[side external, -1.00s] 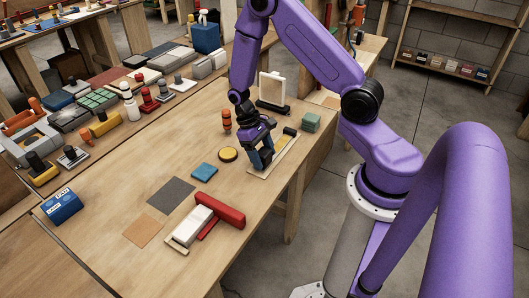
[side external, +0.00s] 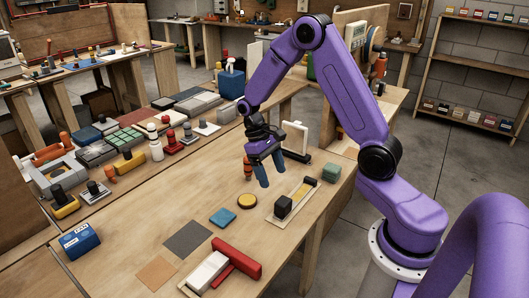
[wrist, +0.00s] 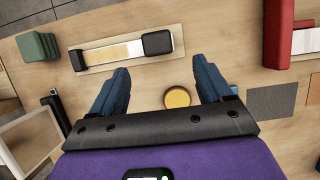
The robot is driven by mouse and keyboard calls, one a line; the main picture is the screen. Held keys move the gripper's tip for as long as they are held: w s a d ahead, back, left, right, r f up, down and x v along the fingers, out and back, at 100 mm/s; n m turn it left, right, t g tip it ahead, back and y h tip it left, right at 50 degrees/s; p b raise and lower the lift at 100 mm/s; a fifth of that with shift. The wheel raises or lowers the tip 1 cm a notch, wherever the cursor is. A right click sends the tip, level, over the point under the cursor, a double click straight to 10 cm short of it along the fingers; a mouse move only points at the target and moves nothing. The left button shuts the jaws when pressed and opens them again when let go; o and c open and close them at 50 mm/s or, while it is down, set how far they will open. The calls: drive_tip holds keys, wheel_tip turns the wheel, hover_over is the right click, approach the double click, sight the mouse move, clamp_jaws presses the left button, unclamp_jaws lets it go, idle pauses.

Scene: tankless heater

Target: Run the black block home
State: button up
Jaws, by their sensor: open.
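The black block (side external: 284,205) sits at the near end of a pale, narrow track (side external: 298,198) on the bench. In the wrist view the block (wrist: 157,43) is at the right end of the track (wrist: 110,65), which has a white and yellowish strip along its middle. My gripper (side external: 264,178) is raised above the bench, beside the track and to the left of it in the side view. Its two blue fingers are apart with nothing between them; in the wrist view the gripper (wrist: 160,75) is clear of the block.
A green block (side external: 331,172) stands past the track's far end. A yellow disc (side external: 247,201) and blue square (side external: 223,217) lie left of the track.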

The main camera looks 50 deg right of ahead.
drive_tip(key=v, duration=0.6)
drive_tip(key=shift+r, duration=0.2)
drive_tip(key=shift+w+a, duration=0.1)
drive_tip(key=s+a+r+n+t+h, duration=0.15)
drive_tip(key=s+a+r+n, duration=0.35)
drive_tip(key=s+a, duration=0.5)
drive_tip(key=s+a+n+t+y, duration=0.2)
drive_tip(key=s+n, duration=0.5)
drive_tip(key=s, duration=0.8)
drive_tip(key=shift+s+r+n+t, duration=0.2)
drive_tip(key=shift+n+t, duration=0.1)
drive_tip(key=shift+t, duration=0.25)
